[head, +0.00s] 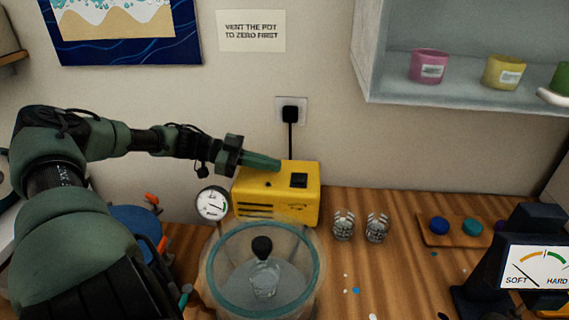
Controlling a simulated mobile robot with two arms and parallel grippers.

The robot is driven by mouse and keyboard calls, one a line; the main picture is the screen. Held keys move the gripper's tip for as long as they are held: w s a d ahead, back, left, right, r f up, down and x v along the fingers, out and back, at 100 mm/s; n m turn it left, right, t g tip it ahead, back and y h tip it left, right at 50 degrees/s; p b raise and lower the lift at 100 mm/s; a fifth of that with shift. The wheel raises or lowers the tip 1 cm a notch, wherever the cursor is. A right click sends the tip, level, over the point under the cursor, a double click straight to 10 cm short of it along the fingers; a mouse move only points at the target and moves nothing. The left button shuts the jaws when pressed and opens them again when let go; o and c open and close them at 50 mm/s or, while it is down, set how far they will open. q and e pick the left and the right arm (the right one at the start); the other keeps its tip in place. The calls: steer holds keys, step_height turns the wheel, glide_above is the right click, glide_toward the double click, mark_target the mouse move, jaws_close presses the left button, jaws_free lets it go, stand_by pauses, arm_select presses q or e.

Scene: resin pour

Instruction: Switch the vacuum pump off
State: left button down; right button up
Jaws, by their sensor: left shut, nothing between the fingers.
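The vacuum pump (276,207) is a yellow box standing against the back wall on the wooden bench. A black rocker switch (298,180) sits on its top face, toward the right; which way it is tipped is too small to tell. My left gripper (278,164) is shut and empty, its green fingertips over the back left part of the pump's top, left of and a little behind the switch. Whether the fingertips touch the pump I cannot tell. My right gripper is not in view.
A clear pot (210,275) with a green rim stands in front of the pump, beside a round gauge (212,204). Two small glasses (343,225) stand right of the pump. A plug (290,113) is in the wall socket. A hardness meter (536,266) stands at right.

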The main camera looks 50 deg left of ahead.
arm_select(q)
steer(key=shift+v, duration=1.35)
steer(key=shift+r, duration=0.15)
